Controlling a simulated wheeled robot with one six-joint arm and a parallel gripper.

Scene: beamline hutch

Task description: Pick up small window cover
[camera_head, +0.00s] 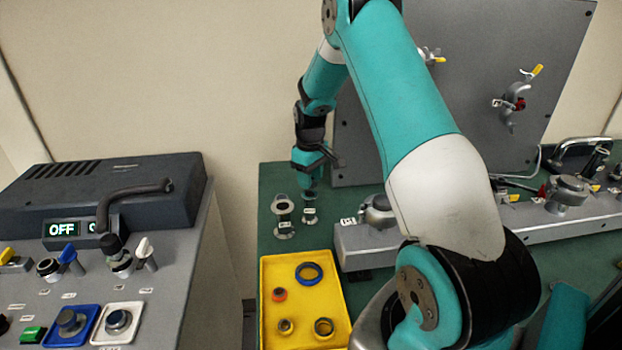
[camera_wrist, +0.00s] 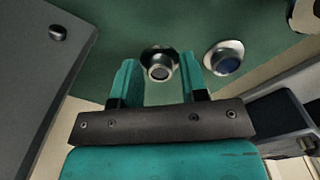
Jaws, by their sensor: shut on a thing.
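My gripper (camera_head: 310,186) points down at the far left of the green table, over a small flanged metal fitting (camera_head: 310,216). In the wrist view my gripper (camera_wrist: 159,66) has its two teal fingers on either side of a small round metal piece (camera_wrist: 160,73), which I take as the small window cover. It has a dark ring and a glassy centre. The gripper is shut on it, though finger contact is hard to see. A second, larger flanged fitting (camera_head: 283,207) stands just left; in the wrist view this fitting (camera_wrist: 226,64) shows a blue window.
A yellow tray (camera_head: 272,265) with several rings lies in front on the green table (camera_head: 270,180). A grey upright panel (camera_head: 380,140) stands behind and right. A grey rail (camera_head: 352,244) with fixtures runs right. A control console (camera_head: 150,260) stands left.

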